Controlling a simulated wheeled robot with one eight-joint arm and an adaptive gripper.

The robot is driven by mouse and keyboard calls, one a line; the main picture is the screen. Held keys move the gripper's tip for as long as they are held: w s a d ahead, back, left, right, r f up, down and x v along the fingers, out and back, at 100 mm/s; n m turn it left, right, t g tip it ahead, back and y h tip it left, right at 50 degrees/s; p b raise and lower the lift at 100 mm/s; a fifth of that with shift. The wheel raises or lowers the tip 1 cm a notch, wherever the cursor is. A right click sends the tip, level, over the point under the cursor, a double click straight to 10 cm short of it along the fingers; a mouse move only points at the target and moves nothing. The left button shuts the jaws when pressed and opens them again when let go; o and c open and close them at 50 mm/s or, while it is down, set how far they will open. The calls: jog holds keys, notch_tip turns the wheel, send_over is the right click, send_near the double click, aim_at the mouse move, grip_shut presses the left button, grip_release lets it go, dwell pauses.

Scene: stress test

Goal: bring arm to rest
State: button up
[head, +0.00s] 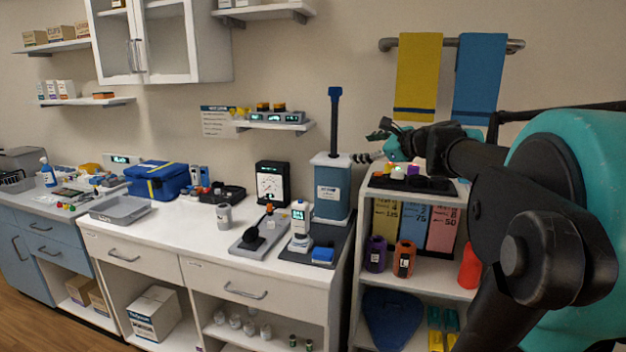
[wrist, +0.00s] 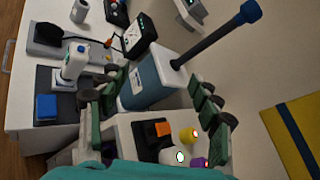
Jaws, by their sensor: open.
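My gripper (head: 384,134) is raised at the right in the head view, at the end of my black and teal arm. It is beside the blue box with the upright dark-blue handle (head: 332,190), above the shelf unit's top. In the wrist view the two green-padded fingers of my gripper (wrist: 160,105) are spread wide, with nothing held between them. The blue box (wrist: 155,80) shows beyond and between the fingers, apparently apart from them. My arm hides part of the shelf unit and wall at the right.
A white counter (head: 175,235) holds a grey tray (head: 120,210), a blue case (head: 158,181) and a black gauge (head: 272,184). A shelf unit (head: 430,262) stands at the right. Yellow (head: 417,75) and blue (head: 479,75) towels hang above. A wall shelf (head: 275,125) juts out left of the handle.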

jog(key=s+a+f+n+g+h, duration=0.1)
jog(key=s+f+n+g, duration=0.2)
jog(key=f, duration=0.5)
jog(key=s+a+f+n, duration=0.2)
jog(key=s+f+n, duration=0.15)
jog(key=f, duration=0.35)
jog(key=s+d+f+n+g+h, duration=0.2)
jog(key=s+d+f+n+h, duration=0.1)
jog(key=s+f+n, duration=0.5)
jog(key=s+d+f+n+g+h, duration=0.3)
jog(key=s+f+n, duration=0.5)
jog(key=s+f, duration=0.4)
notch_tip(320, 180, down, 5)
jog(key=shift+d+f+h, duration=0.2)
jog(key=shift+d+h, duration=0.45)
jog(key=shift+h, duration=0.05)
